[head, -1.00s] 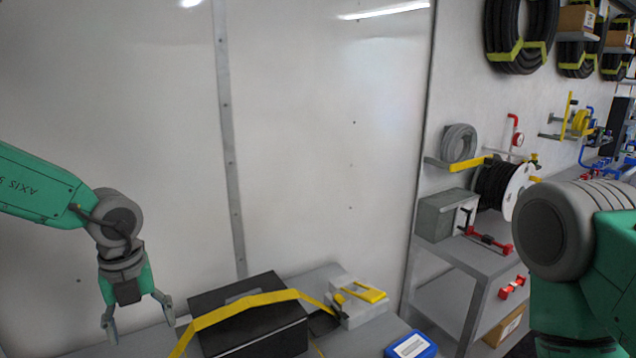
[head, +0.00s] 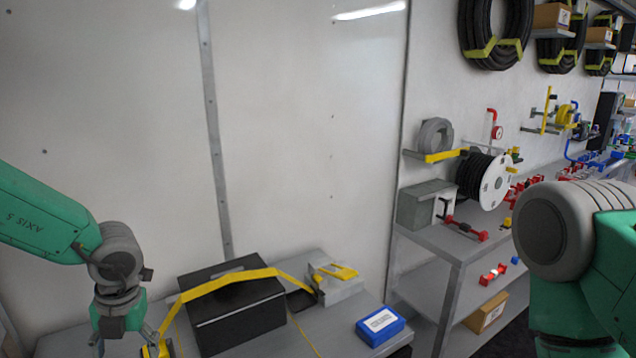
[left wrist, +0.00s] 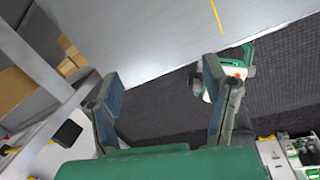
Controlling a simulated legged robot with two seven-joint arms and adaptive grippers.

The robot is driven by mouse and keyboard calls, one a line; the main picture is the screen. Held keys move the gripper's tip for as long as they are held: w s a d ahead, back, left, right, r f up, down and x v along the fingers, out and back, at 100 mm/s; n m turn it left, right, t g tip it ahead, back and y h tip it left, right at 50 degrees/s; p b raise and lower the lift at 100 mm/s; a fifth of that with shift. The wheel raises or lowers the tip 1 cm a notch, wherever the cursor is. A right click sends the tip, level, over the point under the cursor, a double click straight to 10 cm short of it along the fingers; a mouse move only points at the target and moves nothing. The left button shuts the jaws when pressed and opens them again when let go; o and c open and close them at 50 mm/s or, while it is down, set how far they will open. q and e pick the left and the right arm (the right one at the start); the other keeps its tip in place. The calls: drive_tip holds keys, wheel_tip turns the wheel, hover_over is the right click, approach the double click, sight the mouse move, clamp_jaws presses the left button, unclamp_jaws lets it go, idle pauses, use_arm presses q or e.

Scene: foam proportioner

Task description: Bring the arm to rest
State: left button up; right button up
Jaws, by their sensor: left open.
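My left gripper (head: 124,345) hangs pointing down at the lower left of the head view, left of the black box. In the left wrist view the two fingers of my left gripper (left wrist: 168,95) are spread apart with nothing between them. Beyond them show the grey table edge and dark floor. In the head view the left fingertips are partly cut off at the bottom edge. My right arm (head: 575,260) shows at the right edge, and its gripper is outside the picture.
A black box (head: 238,318) with a yellow strap (head: 225,284) stands on the grey table (head: 340,325). A blue case (head: 380,326) lies near the table's right end. A grey shelf unit (head: 440,268) with a hose reel (head: 487,180) stands farther right, along the wall.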

use_arm(q)
drive_tip(key=s+a+f+m+y, duration=0.1)
drive_tip(key=s+f+m, duration=0.2)
drive_tip(key=m, duration=0.3)
drive_tip(key=s+a+f+m+t, duration=0.1)
drive_tip(key=s+f+m, duration=0.2)
drive_tip(key=f+m, duration=0.3)
drive_tip(key=s+a+f+m+t+y, duration=0.1)
drive_tip(key=s+f+m, duration=0.3)
drive_tip(key=m, duration=0.3)
drive_tip(key=shift+s+a+f+y, duration=0.1)
drive_tip(key=shift+a+f+y, duration=0.2)
drive_tip(key=shift+a+f, duration=0.05)
drive_tip(key=s+d+f+m+g+h, duration=0.1)
drive_tip(key=s+d+f+m+h, duration=0.2)
drive_tip(key=s+m, duration=0.6)
drive_tip(key=s+d+f+m+g+h, duration=0.1)
drive_tip(key=s+d+f+m, duration=0.25)
drive_tip(key=s+m, duration=0.6)
wheel_tip(320, 180, down, 17)
drive_tip(key=w+d+m+b, duration=0.1)
drive_tip(key=d+b, duration=0.1)
drive_tip(key=b, duration=1.6)
drive_tip(key=shift+m+t+h, duration=0.3)
drive_tip(key=shift+m+t, duration=0.05)
drive_tip(key=shift+t, duration=0.05)
use_arm(e)
wheel_tip(320, 180, down, 18)
drive_tip(key=shift+a, duration=0.25)
